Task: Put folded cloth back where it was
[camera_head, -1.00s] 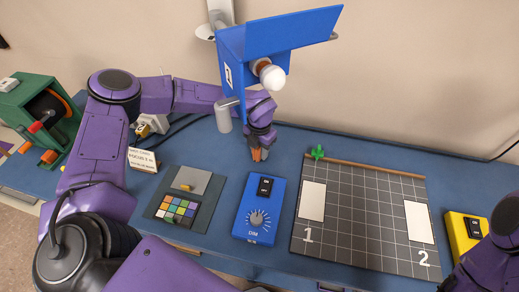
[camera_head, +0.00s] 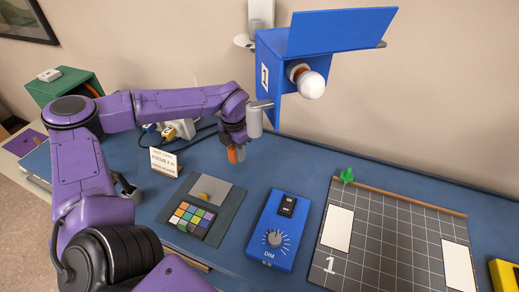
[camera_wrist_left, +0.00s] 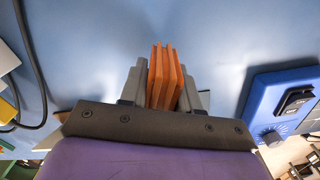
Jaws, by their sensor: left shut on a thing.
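The folded cloth (camera_head: 236,153) is a small orange bundle. It also shows in the left wrist view (camera_wrist_left: 165,75) as several upright orange layers side by side. My left gripper (camera_wrist_left: 163,85) is shut on it, with one grey finger on each side. In the head view my left gripper (camera_head: 235,145) points down over the blue table, behind the colour chart and to the left of the blue dimmer box. Whether the cloth touches the table I cannot tell. My right gripper is not in view.
The colour chart (camera_head: 193,219), a lettered card (camera_head: 163,162) and the dimmer box (camera_head: 275,232) stand near. A blue lamp stand (camera_head: 268,65) with a white bulb rises behind on the right. A gridded board (camera_head: 385,245) lies right.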

